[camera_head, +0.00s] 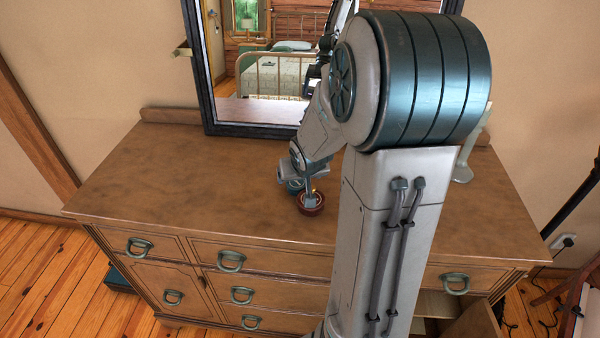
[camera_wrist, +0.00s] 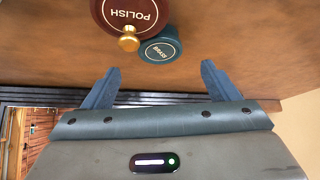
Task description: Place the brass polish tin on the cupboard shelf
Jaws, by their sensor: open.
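A dark red round tin marked POLISH (camera_wrist: 130,14), with a brass knob, stands on the dresser top; the head view shows it too (camera_head: 312,210). My gripper (camera_wrist: 160,84) is open, its two fingers apart with nothing between them. In the wrist view the tin lies beyond the fingertips, partly cut off by the top edge. In the head view my gripper (camera_head: 309,193) is low over the dresser top, close by the tin. The cupboard opening (camera_head: 437,304) shows at the dresser's lower right; my arm hides part of it and its shelf is unclear.
A smaller teal tin (camera_wrist: 160,51) with small lettering stands right beside the red one. A mirror (camera_head: 262,100) rises behind on the dresser top (camera_head: 180,190). An open door (camera_head: 478,322) juts out at lower right. The dresser top's left half is clear.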

